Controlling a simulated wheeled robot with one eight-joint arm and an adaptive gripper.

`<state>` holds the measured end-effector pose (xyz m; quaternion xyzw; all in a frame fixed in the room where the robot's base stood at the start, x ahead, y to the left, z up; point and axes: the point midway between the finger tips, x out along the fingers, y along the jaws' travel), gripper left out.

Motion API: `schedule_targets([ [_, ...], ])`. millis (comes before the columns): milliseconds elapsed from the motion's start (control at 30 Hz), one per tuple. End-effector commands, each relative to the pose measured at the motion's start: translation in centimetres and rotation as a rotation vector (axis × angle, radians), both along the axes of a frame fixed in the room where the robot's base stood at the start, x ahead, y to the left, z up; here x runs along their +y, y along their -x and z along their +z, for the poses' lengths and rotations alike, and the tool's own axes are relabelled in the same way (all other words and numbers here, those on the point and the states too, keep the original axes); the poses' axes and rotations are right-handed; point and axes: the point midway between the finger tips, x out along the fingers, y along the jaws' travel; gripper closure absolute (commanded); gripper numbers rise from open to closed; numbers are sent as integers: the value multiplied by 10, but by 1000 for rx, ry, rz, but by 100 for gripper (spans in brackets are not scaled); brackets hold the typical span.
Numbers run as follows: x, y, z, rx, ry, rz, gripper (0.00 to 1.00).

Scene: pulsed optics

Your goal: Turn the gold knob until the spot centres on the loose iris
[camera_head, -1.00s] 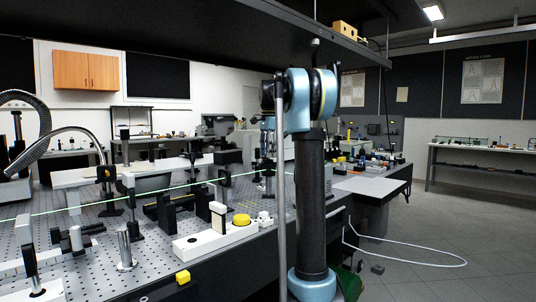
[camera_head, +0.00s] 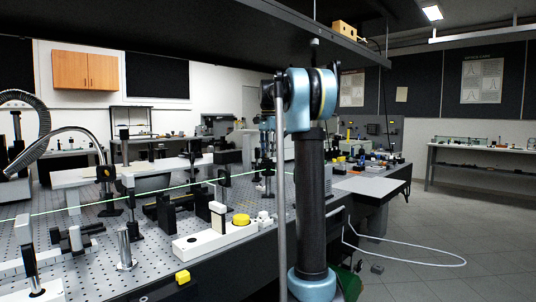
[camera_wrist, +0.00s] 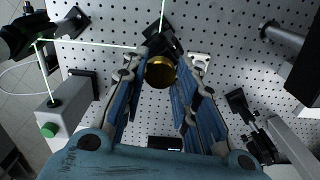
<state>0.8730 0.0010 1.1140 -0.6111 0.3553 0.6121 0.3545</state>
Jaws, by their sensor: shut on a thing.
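The gold knob (camera_wrist: 161,74) shows in the wrist view, a round brass-coloured disc on a dark mount. My gripper (camera_wrist: 160,66) is shut on it, with one finger on each side of the knob. In the head view my gripper and the gold knob cannot be made out behind my arm. A green beam (camera_wrist: 95,44) runs from the left to the dark mount at the knob, and another stretch goes up to the top edge. I cannot pick out the loose iris or a spot on it in either view.
The perforated optical table (camera_head: 95,235) carries several posts and mounts close together. A grey box with a green button (camera_wrist: 48,130) stands left of my gripper in the wrist view. A black shelf (camera_head: 240,25) hangs above the table. The floor (camera_head: 440,225) at the right is mostly clear.

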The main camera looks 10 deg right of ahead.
Motion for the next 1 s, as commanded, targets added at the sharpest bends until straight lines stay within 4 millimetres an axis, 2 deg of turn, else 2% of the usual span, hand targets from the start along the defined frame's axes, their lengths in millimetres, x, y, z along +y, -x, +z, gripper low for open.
schedule_targets([
  [200, 1, -2, 0, -4, -1, 0, 97],
  [233, 1, -2, 0, -4, -1, 0, 66],
  [300, 1, -2, 0, -4, -1, -1, 53],
  [733, 0, -1, 5, -2, 0, -1, 53],
  [867, 0, -1, 19, -2, 0, -1, 53],
  [1000, 1, -2, 43, -2, -1, -1, 53],
])
